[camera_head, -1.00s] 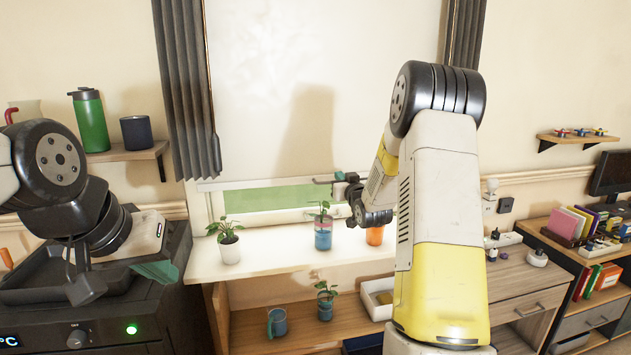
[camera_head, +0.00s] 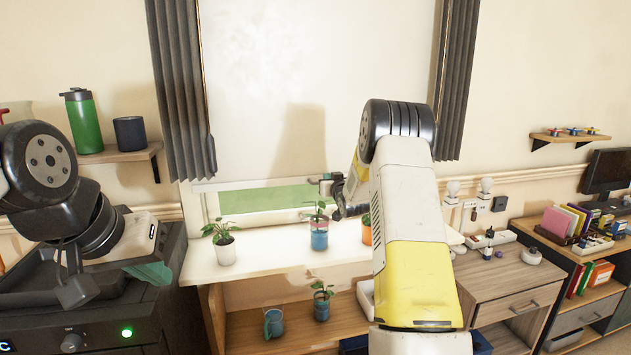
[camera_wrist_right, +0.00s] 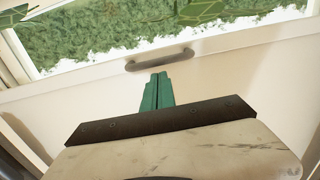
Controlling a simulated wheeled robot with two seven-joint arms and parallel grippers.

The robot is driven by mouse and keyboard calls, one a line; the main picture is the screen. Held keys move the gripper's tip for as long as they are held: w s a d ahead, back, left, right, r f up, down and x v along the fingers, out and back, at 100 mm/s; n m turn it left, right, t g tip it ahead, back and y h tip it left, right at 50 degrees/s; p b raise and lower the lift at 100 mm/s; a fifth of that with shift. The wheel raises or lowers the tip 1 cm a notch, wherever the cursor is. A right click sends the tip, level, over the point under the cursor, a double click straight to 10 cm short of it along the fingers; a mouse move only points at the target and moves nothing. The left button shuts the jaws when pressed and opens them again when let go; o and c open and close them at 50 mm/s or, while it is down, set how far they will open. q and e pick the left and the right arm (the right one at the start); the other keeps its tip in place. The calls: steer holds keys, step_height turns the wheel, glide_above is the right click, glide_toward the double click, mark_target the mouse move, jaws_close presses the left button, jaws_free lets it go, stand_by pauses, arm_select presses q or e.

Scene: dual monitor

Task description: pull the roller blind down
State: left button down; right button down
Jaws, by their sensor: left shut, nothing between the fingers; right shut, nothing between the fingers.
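The pale roller blind (camera_head: 255,80) covers most of the window, and a strip of green shows below its bottom bar (camera_head: 240,184). In the right wrist view the bar carries a dark grey handle (camera_wrist_right: 160,62). My right gripper (camera_head: 327,179) is at the blind's lower edge. Its green fingers (camera_wrist_right: 158,78) are shut and empty, with their tips close to the handle; I cannot tell whether they touch it. My left gripper (camera_head: 155,273) is shut and empty, low at the left in front of the dark appliance.
Grey curtains (camera_head: 182,90) hang at both sides. A shelf (camera_head: 118,155) holds a green bottle (camera_head: 83,122) and dark cup. A wooden cabinet (camera_head: 510,290) stands at right.

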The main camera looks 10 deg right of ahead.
steer(key=shift+f, duration=0.25)
